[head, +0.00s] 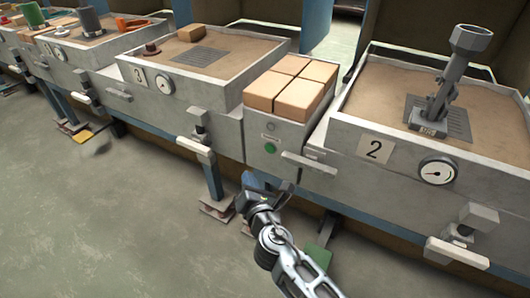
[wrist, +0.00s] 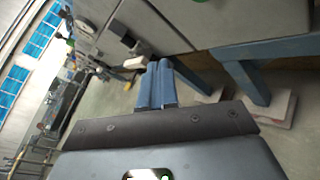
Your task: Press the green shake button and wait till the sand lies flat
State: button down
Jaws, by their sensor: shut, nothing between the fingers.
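The green shake button (head: 271,148) is on the front of a grey panel between the two nearer sand boxes, below some tan blocks. My gripper (head: 252,192) is below and a little left of the button, apart from it. In the wrist view my gripper's two blue fingers (wrist: 158,80) are together with nothing between them. Sand (head: 375,97) lies in the box marked 2 on the right, with a grey metal fixture (head: 462,65) standing on a grate in it. More sand (head: 168,55) lies in the box marked 3. The button is not clearly visible in the wrist view.
Several tan blocks (head: 291,82) sit on top of the panel. Pale handles (head: 194,149) jut from the box fronts. A green pedal (head: 318,256) is near the floor beside my arm. The grey floor (head: 100,230) at left is mostly clear.

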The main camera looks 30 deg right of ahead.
dwell(0.3)
jog(key=w+d+p, duration=0.1)
jog(key=w+d, duration=0.4)
jog(key=d, duration=0.2)
dwell(0.4)
jog(key=shift+w+d, duration=0.1)
jog(key=shift+d, duration=0.05)
dwell(1.8)
jog(key=shift+w+d, duration=0.2)
jog(key=shift+d, duration=0.05)
jog(key=shift+w+d, duration=0.25)
jog(key=shift+d, duration=0.1)
dwell(0.8)
dwell(0.3)
jog(key=shift+s+a, duration=0.5)
jog(key=shift+a, duration=0.2)
jog(key=shift+s+a, duration=0.75)
jog(key=shift+a, duration=0.25)
jog(key=shift+s+a, duration=0.75)
jog(key=shift+a, duration=0.25)
